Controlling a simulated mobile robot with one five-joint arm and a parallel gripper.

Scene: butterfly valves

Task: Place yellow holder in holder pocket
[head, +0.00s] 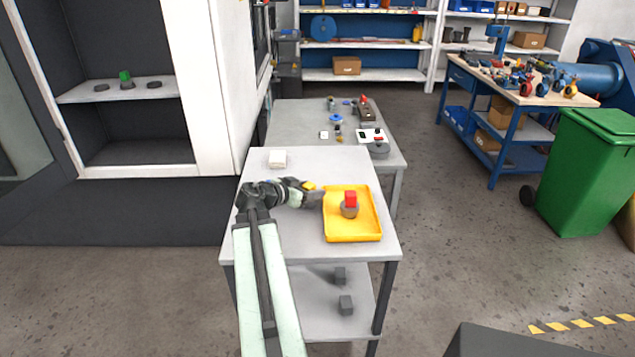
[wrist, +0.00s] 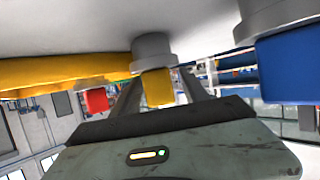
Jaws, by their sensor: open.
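The yellow holder (wrist: 157,88) has a yellow block on a grey round base (wrist: 153,48). In the upside-down wrist view it stands on the pale tabletop between the two fingers of my gripper (wrist: 160,97). The fingers are apart, and I cannot tell whether either touches it. In the head view its yellow top (head: 308,186) shows beside my gripper (head: 312,196), left of the yellow tray. On the cabinet shelf at left are two dark discs (head: 101,87) (head: 154,84) and a green-topped piece between them. I cannot tell whether these are holder pockets.
A red-topped holder (head: 350,203) stands in the yellow tray (head: 353,237). A blue-topped holder (wrist: 290,68) is close on the right in the wrist view. A white block (head: 277,159) lies at the table's back left. A second table (head: 300,120) with small parts adjoins behind.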

